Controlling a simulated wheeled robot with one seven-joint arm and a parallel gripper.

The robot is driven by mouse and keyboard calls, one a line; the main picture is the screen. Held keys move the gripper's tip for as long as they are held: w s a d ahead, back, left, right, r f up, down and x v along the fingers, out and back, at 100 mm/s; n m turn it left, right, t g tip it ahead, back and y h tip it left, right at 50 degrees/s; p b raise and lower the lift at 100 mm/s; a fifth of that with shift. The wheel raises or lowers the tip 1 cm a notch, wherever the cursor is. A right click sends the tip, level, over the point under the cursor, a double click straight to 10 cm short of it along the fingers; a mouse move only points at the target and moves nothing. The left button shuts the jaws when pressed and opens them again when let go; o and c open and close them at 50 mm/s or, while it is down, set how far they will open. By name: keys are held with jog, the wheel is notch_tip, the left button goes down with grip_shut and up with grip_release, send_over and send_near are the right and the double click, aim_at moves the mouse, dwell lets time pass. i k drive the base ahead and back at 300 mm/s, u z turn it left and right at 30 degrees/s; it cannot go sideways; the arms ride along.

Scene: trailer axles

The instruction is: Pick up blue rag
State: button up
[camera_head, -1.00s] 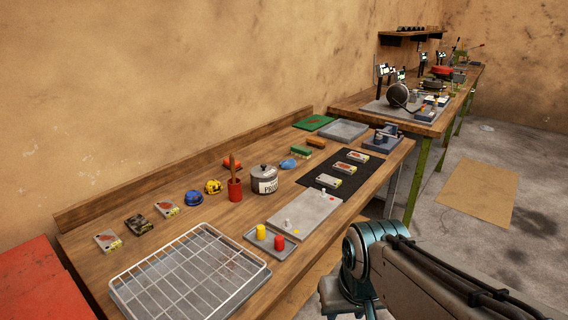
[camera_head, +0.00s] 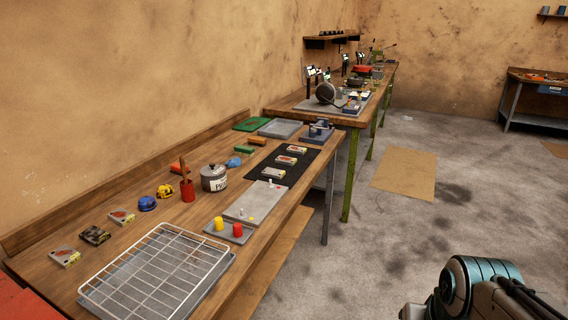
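A small light-blue crumpled thing (camera_head: 234,162), which looks like the blue rag, lies on the wooden workbench (camera_head: 262,222). It is just right of and behind the grey lidded pot (camera_head: 213,179). It looks uncovered, and nothing touches it that I can make out. Part of my own arm shows at the bottom right, off the bench. My gripper is out of the frame.
Near the rag are a green block (camera_head: 243,149), a red cup with a brush (camera_head: 187,190) and a black mat with boxes (camera_head: 283,164). A wire rack (camera_head: 160,270) lies at the near end. The floor right of the bench is open.

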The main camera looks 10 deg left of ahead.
aim_at(236, 162)
jog(key=z, duration=0.2)
jog(key=i, duration=2.5)
jog(key=u, duration=1.5)
jog(key=i, duration=0.9)
jog(key=u, duration=0.8)
